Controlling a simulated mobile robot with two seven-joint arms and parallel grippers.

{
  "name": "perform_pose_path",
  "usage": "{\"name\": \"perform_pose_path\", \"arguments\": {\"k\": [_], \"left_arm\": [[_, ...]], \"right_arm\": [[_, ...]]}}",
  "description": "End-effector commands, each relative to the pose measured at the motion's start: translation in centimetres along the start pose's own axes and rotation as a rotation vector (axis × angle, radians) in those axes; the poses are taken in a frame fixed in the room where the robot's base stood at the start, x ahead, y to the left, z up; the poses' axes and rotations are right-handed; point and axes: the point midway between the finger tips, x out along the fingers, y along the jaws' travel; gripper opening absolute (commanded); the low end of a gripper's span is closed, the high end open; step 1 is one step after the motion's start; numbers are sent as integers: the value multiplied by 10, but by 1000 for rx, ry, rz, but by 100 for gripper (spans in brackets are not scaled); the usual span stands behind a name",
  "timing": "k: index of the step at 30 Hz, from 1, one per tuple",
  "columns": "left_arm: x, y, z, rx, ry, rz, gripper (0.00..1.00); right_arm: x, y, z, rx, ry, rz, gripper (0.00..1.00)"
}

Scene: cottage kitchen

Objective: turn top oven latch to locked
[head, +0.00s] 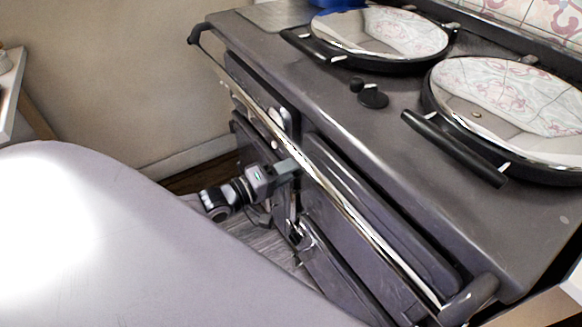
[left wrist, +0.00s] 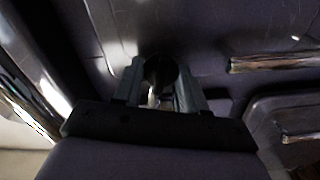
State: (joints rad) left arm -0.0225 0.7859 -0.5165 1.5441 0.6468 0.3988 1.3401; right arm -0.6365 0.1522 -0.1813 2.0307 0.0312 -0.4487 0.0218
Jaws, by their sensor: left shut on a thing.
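The range cooker (head: 330,110) is dark enamel with oven doors on its front. My left gripper (head: 287,167) reaches the cooker's front below the chrome rail, at the edge of the upper door. In the left wrist view my left gripper (left wrist: 160,88) has its two fingers on either side of a dark rounded latch knob (left wrist: 160,68) and is shut on it. Part of the latch is hidden between the fingers, and its exact turn is too dark to tell. My right gripper is not in view.
A long chrome rail (head: 340,205) runs across the cooker's front, close above my left gripper. Two round chrome lids (head: 380,32) (head: 515,95) with dark handles lie on top. A beige wall (head: 110,70) stands behind on the left. Lower doors sit below.

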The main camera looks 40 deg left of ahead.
Motion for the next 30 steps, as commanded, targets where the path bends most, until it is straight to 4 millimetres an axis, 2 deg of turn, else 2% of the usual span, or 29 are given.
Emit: {"name": "perform_pose_path", "arguments": {"k": [12, 30], "left_arm": [[0, -1, 0, -249, 0, 1, 0], [0, -1, 0, -312, 0, 1, 0]], "right_arm": [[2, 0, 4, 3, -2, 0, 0], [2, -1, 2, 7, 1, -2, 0]]}}
